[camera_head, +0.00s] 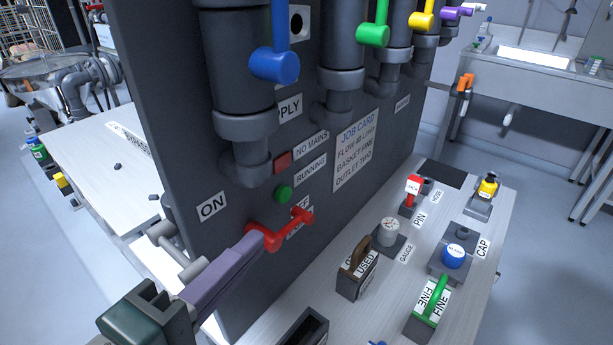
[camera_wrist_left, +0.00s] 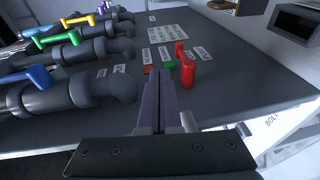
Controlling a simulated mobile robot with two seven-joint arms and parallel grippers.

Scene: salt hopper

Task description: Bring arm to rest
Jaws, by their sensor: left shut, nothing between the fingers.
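My left gripper (camera_head: 262,241) reaches in from the lower left in the head view, its purple-grey fingers shut with nothing between them. Its tips appear right by the red lever (camera_head: 283,235) low on the dark panel, between the ON label and a partly hidden label. In the left wrist view the closed fingers (camera_wrist_left: 160,73) point at the panel, and the red lever (camera_wrist_left: 188,72) stands just right of the tips. I cannot tell whether they touch. My right gripper is in neither view.
The dark panel (camera_head: 230,190) carries pipes, a blue valve handle (camera_head: 274,66), a green one (camera_head: 373,34) and a job card (camera_head: 356,150). On the bench to the right stand a USED basket (camera_head: 358,275), a green-handled FINE basket (camera_head: 430,308), a gauge (camera_head: 388,232) and a blue cap (camera_head: 453,256).

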